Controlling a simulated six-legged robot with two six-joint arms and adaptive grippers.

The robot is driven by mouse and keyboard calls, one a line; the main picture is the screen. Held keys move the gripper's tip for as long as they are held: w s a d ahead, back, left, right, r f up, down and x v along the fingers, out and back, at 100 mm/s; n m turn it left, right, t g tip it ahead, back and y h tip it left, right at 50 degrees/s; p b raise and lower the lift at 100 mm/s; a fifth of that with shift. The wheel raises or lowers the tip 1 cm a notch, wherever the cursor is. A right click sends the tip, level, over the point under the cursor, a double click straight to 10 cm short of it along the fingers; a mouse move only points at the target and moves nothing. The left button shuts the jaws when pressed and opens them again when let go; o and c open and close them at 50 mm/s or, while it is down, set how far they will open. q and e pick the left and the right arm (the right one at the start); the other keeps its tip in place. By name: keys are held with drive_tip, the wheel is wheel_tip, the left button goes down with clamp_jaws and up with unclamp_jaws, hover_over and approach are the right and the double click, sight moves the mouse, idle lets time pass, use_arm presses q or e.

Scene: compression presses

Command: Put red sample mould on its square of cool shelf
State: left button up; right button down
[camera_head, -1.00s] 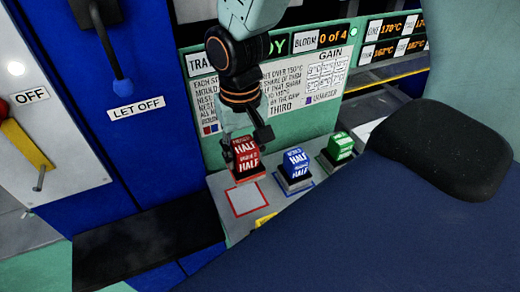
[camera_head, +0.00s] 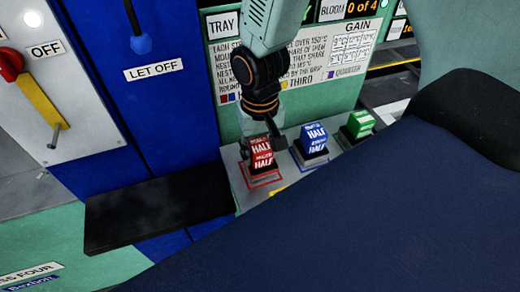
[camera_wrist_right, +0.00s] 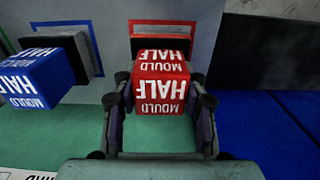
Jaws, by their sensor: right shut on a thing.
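The red sample mould (camera_head: 262,158), a red block with white "MOULD HALF" lettering, is at its red-outlined square (camera_head: 248,184) on the grey shelf (camera_head: 237,190). The outline shows around its base; I cannot tell whether the base touches the shelf. My right gripper (camera_head: 262,136) is shut on the mould from above. In the right wrist view the red mould (camera_wrist_right: 160,82) sits between the two fingers of the right gripper (camera_wrist_right: 162,103), with its dark base over the red outline (camera_wrist_right: 160,22). My left gripper is not in view.
The blue mould (camera_head: 314,140) stands on its blue-outlined square close to the right of the red one, with the green mould (camera_head: 359,124) beyond. A green panel with notices (camera_head: 222,110) rises behind. A black slab (camera_head: 150,215) juts out at left.

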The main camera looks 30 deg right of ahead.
drive_tip(key=shift+s, duration=0.1)
drive_tip(key=c, duration=1.1)
unclamp_jaws()
drive_tip(key=shift+a, duration=0.15)
drive_tip(key=shift+o, duration=0.6)
drive_tip(key=shift+a, duration=0.15)
drive_tip(key=shift+o, duration=1.2)
drive_tip(key=shift+d, duration=0.25)
drive_tip(key=shift+a+r, duration=0.1)
drive_tip(key=shift+r, duration=0.1)
wheel_tip(320, 180, up, 11)
drive_tip(key=shift+r+p, duration=0.15)
drive_tip(key=shift+p, duration=1.1)
drive_tip(key=shift+r, duration=0.3)
